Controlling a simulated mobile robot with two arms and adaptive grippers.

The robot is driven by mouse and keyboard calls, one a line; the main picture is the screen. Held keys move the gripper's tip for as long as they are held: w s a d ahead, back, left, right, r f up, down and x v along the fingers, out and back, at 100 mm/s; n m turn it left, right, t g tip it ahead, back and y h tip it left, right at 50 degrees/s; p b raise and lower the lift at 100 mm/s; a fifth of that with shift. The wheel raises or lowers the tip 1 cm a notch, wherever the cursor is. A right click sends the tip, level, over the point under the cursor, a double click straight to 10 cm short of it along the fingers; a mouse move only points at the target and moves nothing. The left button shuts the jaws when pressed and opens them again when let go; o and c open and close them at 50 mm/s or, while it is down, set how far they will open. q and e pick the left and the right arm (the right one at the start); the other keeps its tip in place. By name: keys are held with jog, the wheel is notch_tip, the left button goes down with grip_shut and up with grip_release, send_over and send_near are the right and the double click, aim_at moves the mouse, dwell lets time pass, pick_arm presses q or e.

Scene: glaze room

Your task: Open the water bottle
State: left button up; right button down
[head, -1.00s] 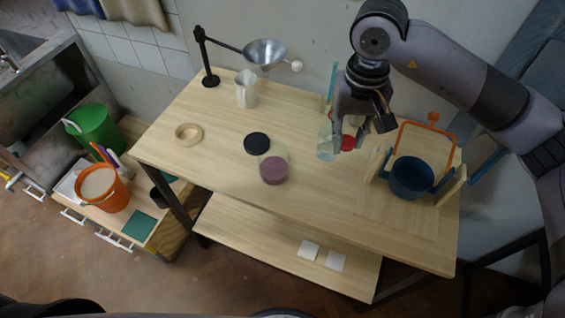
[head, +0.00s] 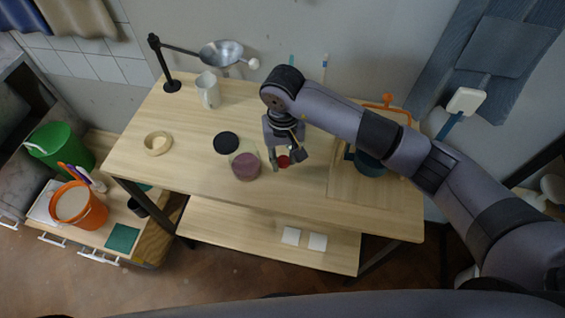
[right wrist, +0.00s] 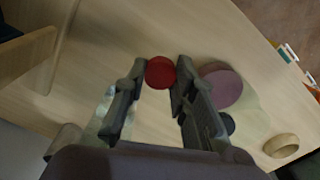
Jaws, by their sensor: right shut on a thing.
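My right gripper (head: 285,163) is above the middle right part of the table, pointing down. It is shut on a red round cap (head: 283,161). In the right wrist view the red cap (right wrist: 160,72) sits between the two fingertips, and no bottle shows directly under it. A clear, pale glassy thing, which looks like the water bottle (right wrist: 101,118), is partly hidden beside the left finger in that view. In the head view the gripper hides most of that spot, so I cannot make out the bottle there. My left gripper is not in view.
A jar of plum-coloured stuff (head: 245,167) stands close left of the gripper, with a black disc (head: 226,142) behind it. A wooden ring (head: 157,143), a white jug (head: 208,90) and a funnel stand (head: 165,65) are farther left. A blue pot (head: 370,165) is at right.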

aim_at(283, 175)
notch_tip(283, 175, down, 5)
jog(key=shift+r+p, duration=0.1)
jog(key=shift+p, duration=0.55)
jog(key=shift+f, duration=0.35)
jog(key=shift+w+f, duration=0.1)
jog(key=shift+f, duration=0.1)
jog(key=c, duration=1.3)
grip_release()
jog(key=shift+r, duration=0.1)
